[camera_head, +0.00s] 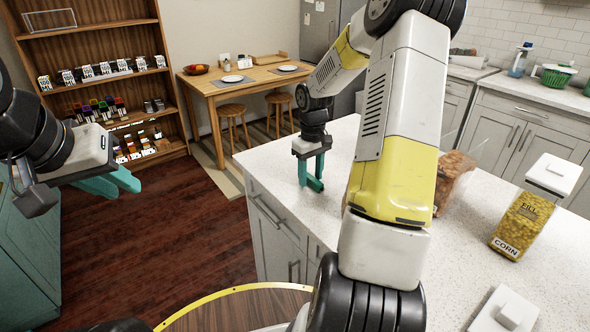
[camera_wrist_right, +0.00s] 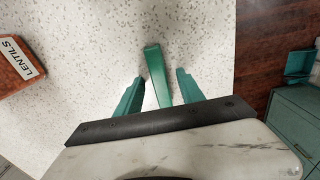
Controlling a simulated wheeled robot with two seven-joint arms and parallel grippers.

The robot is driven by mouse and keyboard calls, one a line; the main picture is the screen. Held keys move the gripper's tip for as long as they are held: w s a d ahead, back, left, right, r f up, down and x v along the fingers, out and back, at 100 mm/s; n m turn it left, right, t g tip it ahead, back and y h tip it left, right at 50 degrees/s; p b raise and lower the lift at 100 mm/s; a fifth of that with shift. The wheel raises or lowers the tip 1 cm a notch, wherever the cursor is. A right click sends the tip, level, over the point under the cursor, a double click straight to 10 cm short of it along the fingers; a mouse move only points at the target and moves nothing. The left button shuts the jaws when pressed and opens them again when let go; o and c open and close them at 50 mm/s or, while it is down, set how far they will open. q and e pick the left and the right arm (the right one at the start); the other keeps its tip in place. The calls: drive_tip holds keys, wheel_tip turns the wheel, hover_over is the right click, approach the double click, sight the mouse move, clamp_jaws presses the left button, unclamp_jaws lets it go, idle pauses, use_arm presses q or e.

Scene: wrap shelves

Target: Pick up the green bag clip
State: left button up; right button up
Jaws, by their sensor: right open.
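The green bag clip (camera_wrist_right: 155,65) is a long narrow bar on the speckled white counter (camera_wrist_right: 200,30), seen in the right wrist view. My right gripper (camera_wrist_right: 160,78) is open, with one teal finger on each side of the clip and a gap on both sides. In the head view the right gripper (camera_head: 312,180) points down over the counter's left part. There the clip is hard to tell from the teal fingers. My left gripper (camera_head: 120,182) is over the floor at the left, its teal fingers apart and empty.
A corn container (camera_head: 522,225) and a white lid (camera_head: 507,312) are to the right. The counter edge is near the gripper.

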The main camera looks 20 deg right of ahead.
clamp_jaws()
idle(0.3)
